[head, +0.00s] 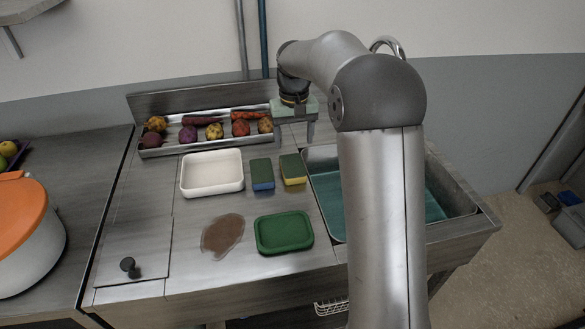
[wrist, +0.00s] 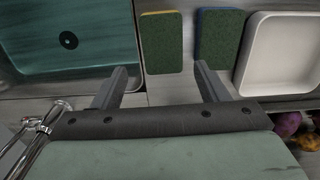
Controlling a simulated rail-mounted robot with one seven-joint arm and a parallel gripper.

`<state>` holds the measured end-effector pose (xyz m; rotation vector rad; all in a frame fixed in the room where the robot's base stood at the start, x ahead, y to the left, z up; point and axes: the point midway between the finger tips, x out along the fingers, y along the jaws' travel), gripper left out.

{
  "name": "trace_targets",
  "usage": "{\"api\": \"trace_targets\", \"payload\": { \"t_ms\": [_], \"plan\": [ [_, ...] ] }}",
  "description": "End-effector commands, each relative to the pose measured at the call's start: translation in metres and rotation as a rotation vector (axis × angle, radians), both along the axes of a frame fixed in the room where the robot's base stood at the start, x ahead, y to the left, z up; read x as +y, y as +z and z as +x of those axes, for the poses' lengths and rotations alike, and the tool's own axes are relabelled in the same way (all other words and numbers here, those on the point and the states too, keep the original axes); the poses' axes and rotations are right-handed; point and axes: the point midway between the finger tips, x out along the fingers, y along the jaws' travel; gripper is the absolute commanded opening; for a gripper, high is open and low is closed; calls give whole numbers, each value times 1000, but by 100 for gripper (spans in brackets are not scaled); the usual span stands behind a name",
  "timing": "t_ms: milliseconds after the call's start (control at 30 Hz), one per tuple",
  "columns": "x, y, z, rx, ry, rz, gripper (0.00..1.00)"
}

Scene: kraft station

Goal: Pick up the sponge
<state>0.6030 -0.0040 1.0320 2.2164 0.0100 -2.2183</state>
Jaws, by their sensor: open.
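Two sponges with dark green tops lie side by side on the steel counter. One has a blue lower layer, the blue sponge (head: 262,175), and one has a yellow lower layer, the yellow sponge (head: 293,170). In the wrist view the yellow sponge (wrist: 162,45) is at top centre and the blue sponge (wrist: 219,40) is to its right. My gripper (head: 296,128) is above the back of the counter, behind the sponges. Its two fingers (wrist: 160,85) are spread and empty, with counter showing between them. Neither finger visibly grips a sponge.
A white tray (head: 212,189) stands left of the sponges. A green tray (head: 284,247) and a brown spill (head: 222,235) lie in front. The sink (head: 440,205) is at right, with a faucet (wrist: 40,125) beside my gripper. A vegetable tray (head: 152,153) runs along the back.

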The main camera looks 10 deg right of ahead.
Motion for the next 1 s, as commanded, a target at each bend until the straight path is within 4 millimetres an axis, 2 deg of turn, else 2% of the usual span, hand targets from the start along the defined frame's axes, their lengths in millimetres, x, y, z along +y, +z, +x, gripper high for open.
{"api": "trace_targets", "payload": {
  "t_ms": [100, 200, 467, 700, 1000],
  "plan": [
    [0, -24, -1, 5, 0, 0, 67],
    [0, -37, 0, 2, 0, 0, 67],
    [1, -56, -1, 3, 0, 0, 67],
    [3, -91, 0, 2, 0, -1, 67],
    [3, -99, 0, -1, 0, 0, 67]
  ]
}}
